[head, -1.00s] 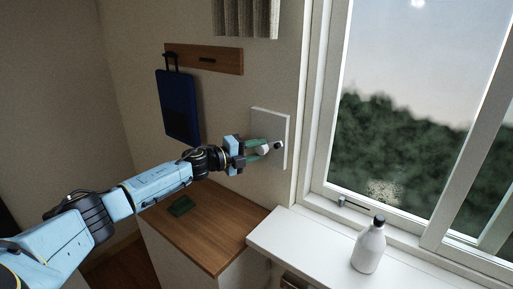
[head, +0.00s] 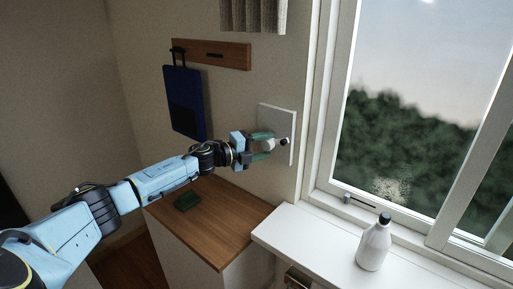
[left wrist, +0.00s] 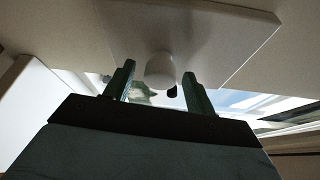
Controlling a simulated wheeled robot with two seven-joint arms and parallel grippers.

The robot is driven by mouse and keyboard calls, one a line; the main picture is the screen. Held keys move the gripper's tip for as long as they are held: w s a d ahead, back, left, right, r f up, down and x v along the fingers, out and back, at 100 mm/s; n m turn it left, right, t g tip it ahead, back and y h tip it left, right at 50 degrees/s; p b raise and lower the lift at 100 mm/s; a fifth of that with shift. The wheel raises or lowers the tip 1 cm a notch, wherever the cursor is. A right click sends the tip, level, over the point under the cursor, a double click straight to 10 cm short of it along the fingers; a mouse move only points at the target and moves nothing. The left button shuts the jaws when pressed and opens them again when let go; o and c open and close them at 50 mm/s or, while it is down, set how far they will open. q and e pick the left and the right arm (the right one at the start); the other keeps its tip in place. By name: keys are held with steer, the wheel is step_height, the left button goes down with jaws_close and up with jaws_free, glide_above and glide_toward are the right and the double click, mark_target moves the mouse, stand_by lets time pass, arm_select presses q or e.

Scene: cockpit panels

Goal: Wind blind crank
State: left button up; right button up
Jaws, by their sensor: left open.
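The blind crank is a small white hub (head: 269,144) with a black knob (head: 284,142), on a white wall plate (head: 290,120) beside the window frame. My left gripper (head: 267,144) is open, its two green fingers above and below the hub in the head view. In the left wrist view the white hub (left wrist: 160,70) shows between the spread fingertips (left wrist: 159,85), with the dark knob (left wrist: 172,91) below it. I cannot tell whether a finger touches the hub. The blind (head: 254,14) hangs at the top edge, only its lower part in view. My right gripper is not in view.
A white bottle with a black cap (head: 373,247) stands on the white sill (head: 330,250). A wooden-topped cabinet (head: 225,225) below the arm bears a dark green item (head: 187,202).

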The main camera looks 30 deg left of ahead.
arm_select(q)
steer(key=b+v, duration=0.2)
steer(key=v, duration=1.1)
steer(key=shift+s, duration=0.1)
